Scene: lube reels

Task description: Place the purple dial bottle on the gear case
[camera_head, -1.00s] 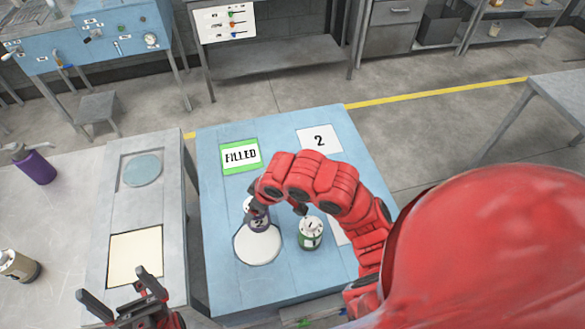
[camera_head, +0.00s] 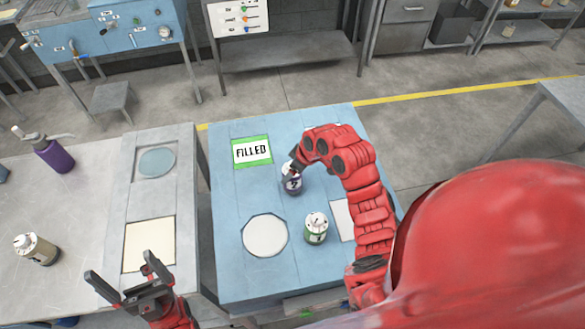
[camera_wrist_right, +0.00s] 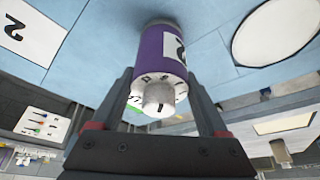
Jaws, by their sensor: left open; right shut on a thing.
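The purple dial bottle (camera_head: 292,184), with a "2" label, is in my right gripper (camera_head: 297,167) over the blue table, right of and below the FILLED sign. In the right wrist view the bottle (camera_wrist_right: 160,48) has a white dial cap between the two dark fingers of the right gripper (camera_wrist_right: 160,100). I cannot tell whether its base touches the table. My left gripper (camera_head: 121,270) is open and empty at the lower left, near the cream square. I cannot tell which thing is the gear case.
On the blue table (camera_head: 235,205) are a green-edged FILLED sign (camera_head: 252,151), a white circle (camera_head: 265,236) and a green bottle (camera_head: 316,229). The grey table to the left holds a pale bottle (camera_head: 36,249) and a purple spouted bottle (camera_head: 53,154). Blue machines (camera_head: 135,28) stand behind.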

